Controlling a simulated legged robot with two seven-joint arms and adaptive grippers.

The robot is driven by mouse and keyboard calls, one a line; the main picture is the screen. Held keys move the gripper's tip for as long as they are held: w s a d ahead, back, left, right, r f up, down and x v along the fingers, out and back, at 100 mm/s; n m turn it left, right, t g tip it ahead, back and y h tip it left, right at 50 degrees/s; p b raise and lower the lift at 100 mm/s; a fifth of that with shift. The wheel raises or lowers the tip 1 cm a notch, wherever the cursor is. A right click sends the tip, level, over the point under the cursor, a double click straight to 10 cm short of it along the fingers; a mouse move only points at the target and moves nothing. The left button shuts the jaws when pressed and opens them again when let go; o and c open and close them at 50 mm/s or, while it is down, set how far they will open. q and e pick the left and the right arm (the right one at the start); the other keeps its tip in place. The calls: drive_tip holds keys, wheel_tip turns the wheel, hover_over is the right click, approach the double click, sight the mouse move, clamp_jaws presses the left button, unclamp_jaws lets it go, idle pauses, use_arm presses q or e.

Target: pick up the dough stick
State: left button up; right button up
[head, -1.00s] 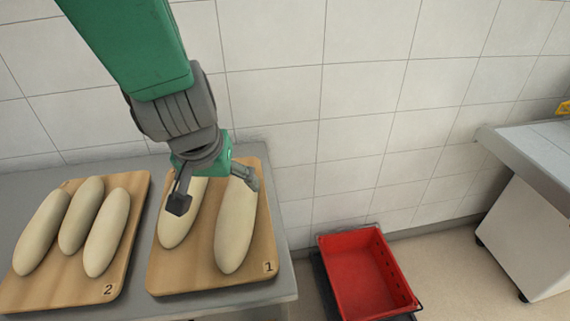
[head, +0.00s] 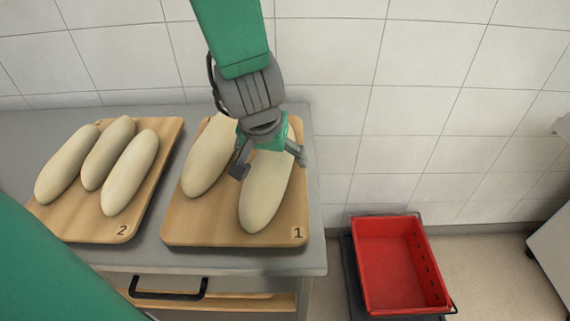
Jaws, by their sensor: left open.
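Two pale dough sticks lie side by side on the wooden board marked 1 (head: 200,229). The right dough stick (head: 262,205) lies under my left gripper (head: 268,166), which hides its far end. The left dough stick (head: 208,160) is just left of the gripper. My left gripper is open and empty, with one finger on each side of the right stick. I cannot tell whether the fingers touch it. My right gripper does not show.
The board marked 2 (head: 128,229) holds three more dough sticks on the left. Both boards lie on a grey counter (head: 150,258) with a black drawer handle (head: 168,294). A red crate (head: 398,266) stands on the floor to the right. A tiled wall closes the back.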

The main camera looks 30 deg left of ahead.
use_arm(q)
drive_tip(key=shift+w+a+f+b, duration=0.15)
drive_tip(key=shift+a+f+b, duration=0.3)
drive_tip(key=shift+a+f, duration=0.4)
drive_tip(key=b+x, duration=0.1)
drive_tip(key=x, duration=0.2)
drive_tip(key=shift+w+d+f, duration=0.1)
drive_tip(key=shift+w+f, duration=0.1)
drive_tip(key=shift+w+d, duration=0.1)
drive_tip(key=shift+d, duration=0.15)
drive_tip(key=shift+d+r, duration=0.15)
drive_tip(key=shift+d, duration=0.25)
drive_tip(key=c, duration=0.5)
drive_tip(key=shift+a, duration=0.15)
drive_tip(key=c, duration=0.6)
drive_tip(key=shift+a, duration=0.2)
drive_tip(key=c, duration=0.6)
drive_tip(key=shift+a, duration=0.15)
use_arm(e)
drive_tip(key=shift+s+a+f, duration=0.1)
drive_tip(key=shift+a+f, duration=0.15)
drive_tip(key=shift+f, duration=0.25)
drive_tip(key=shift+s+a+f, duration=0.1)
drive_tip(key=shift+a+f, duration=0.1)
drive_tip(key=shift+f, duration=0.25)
